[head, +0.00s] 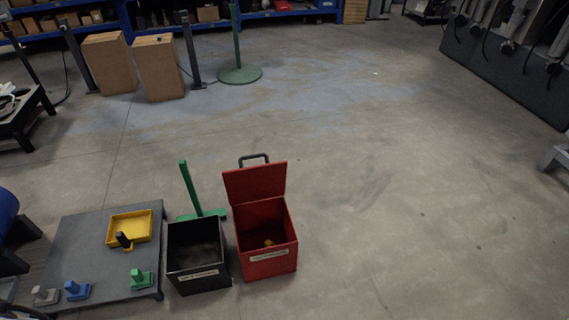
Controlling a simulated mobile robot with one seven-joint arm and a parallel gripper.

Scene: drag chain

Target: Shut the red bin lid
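A dark handle (254,158) shows at the lid's top. A small orange-yellow item (268,243) lies inside the bin. A pale label is on the bin's front. My gripper is not in view.
A black open bin (198,278) stands close on the left. Left of it, a low dark table (85,235) holds a yellow tray (130,227) and several small blocks. A green post (190,188) stands behind. Floor to the right is clear.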

